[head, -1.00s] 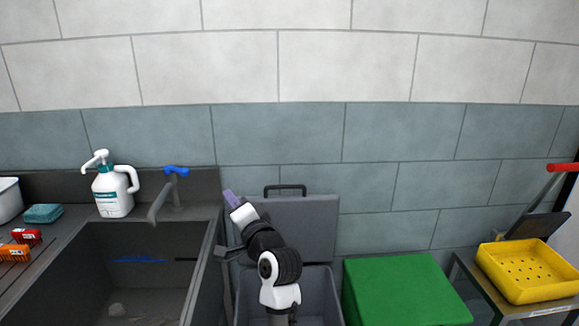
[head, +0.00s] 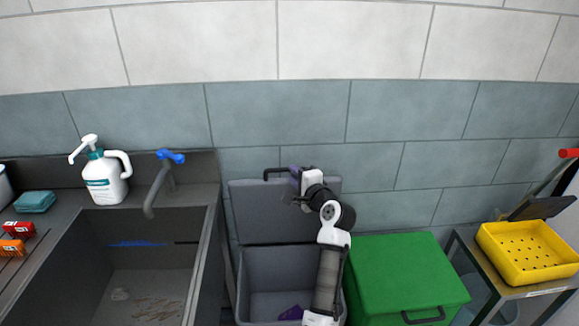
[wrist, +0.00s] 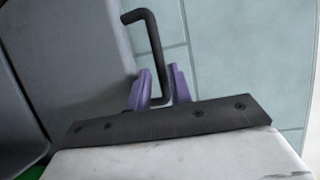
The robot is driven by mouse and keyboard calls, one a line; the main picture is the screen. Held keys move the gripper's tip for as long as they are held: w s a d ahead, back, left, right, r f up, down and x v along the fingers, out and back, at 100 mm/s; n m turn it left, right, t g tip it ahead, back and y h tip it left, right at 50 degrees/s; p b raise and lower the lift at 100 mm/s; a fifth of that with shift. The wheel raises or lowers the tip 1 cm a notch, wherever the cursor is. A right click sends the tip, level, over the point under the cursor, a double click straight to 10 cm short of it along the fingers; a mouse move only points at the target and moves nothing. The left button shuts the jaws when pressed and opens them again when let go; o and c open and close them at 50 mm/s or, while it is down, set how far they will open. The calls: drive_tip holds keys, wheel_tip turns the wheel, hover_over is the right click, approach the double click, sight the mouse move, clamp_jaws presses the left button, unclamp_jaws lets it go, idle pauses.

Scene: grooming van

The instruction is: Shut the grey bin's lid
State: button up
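The grey bin (head: 262,272) stands below the wall, right of the sink. Its lid (head: 262,215) is up, leaning back towards the wall, and the bin's inside shows. A black bar handle (head: 270,171) is on the lid's top edge; it also shows in the wrist view (wrist: 153,45). My gripper (head: 294,176) is at the right end of this handle. In the wrist view, the purple fingers of my gripper (wrist: 159,85) are close together on either side of the bar and look shut on it. The exact contact is partly hidden.
A green bin (head: 400,275) with a closed lid stands directly right. A yellow tray (head: 528,262) is on a small table further right. The sink (head: 140,265), tap (head: 160,190) and white pump bottle (head: 103,182) are left. A purple object (head: 290,313) lies in the grey bin.

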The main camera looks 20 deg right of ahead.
drive_tip(key=shift+w+a+f+p, duration=0.1)
drive_tip(key=shift+w+a+p, duration=0.05)
drive_tip(key=shift+w, duration=0.85)
drive_tip(key=shift+w+a+f+p, duration=0.1)
drive_tip(key=shift+w+p, duration=0.05)
drive_tip(key=shift+w, duration=0.8)
clamp_jaws()
